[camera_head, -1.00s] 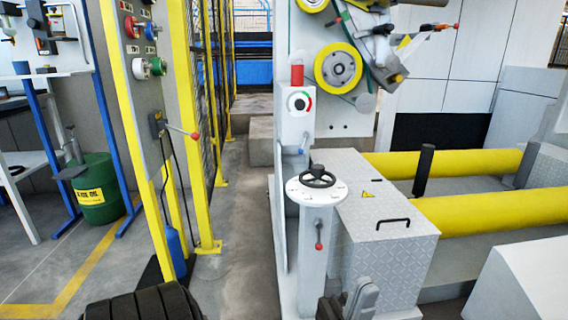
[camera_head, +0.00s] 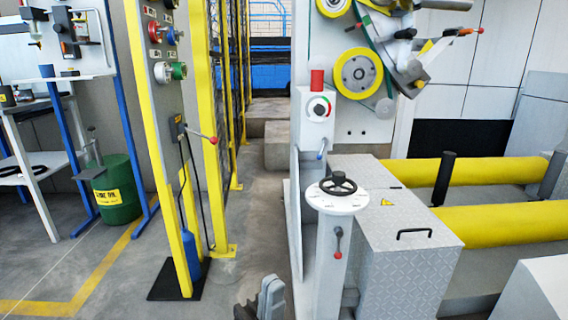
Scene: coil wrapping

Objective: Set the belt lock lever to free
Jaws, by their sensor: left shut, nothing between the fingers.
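Several levers show, and no label I can read marks one as the belt lock lever. A red-tipped lever (camera_head: 464,32) sticks out to the right from the wrapping head with its yellow rollers and green belt. A blue-tipped lever (camera_head: 321,150) hangs below the dial box. A red-knobbed lever (camera_head: 338,242) points down on the handwheel pedestal. Another red-tipped lever (camera_head: 200,135) points right from the yellow-framed panel. My left gripper (camera_head: 264,298) is at the bottom edge, left of the pedestal, shut and empty, apart from every lever. My right gripper is out of view.
The white pedestal (camera_head: 328,265) with a black handwheel (camera_head: 338,185) stands beside a checker-plate box (camera_head: 405,260). Yellow rollers (camera_head: 500,226) lie to the right. A yellow-posted fence (camera_head: 215,150) stands left of a clear floor strip (camera_head: 262,215).

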